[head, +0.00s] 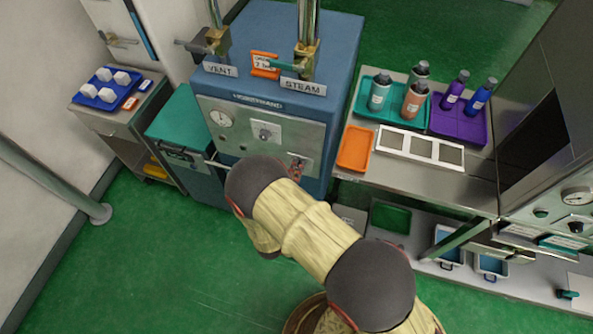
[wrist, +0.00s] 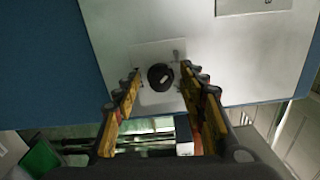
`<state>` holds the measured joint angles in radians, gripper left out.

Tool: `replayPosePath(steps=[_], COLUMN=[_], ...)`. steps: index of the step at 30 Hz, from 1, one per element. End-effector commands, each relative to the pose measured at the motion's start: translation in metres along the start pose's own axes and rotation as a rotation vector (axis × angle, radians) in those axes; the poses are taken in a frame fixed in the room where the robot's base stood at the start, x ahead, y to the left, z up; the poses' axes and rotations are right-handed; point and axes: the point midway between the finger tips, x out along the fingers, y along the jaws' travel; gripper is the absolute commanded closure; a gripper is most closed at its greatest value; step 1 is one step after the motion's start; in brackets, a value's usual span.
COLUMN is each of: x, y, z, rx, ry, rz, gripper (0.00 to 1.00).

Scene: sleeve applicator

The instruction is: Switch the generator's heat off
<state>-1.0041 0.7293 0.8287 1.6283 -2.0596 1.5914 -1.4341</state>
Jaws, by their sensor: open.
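The generator is a blue cabinet (head: 285,50) with a pale front panel (head: 240,115) in the head view. The panel carries a round gauge (head: 220,118), a knob on a square plate (head: 264,132) and a smaller plate with red on it (head: 297,166), close to my arm. In the wrist view a round black knob (wrist: 160,77) with a short white mark sits on a pale plate. My gripper (wrist: 163,72) is open, its yellow fingers on either side of this knob. I cannot tell whether they touch it. My arm hides the gripper in the head view.
VENT and STEAM pipe valves (head: 302,62) rise from the cabinet top. A steel bench (head: 345,173) at right holds an orange tray (head: 354,147) and trays of bottles. A teal-lidded bin (head: 185,120) stands at left. Green floor is open in front.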

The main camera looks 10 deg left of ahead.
Motion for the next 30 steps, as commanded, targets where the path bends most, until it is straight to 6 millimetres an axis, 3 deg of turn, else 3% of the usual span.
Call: replayPosePath(steps=[11,24,30], x=[-0.009,-0.087,-0.111], y=[0.000,0.000,0.001], z=[0.001,0.002,0.002], rx=[-0.001,-0.001,0.000], ry=[-0.003,-0.005,-0.003], rz=[0.001,0.001,0.001], gripper=[0.58,0.58,0.58])
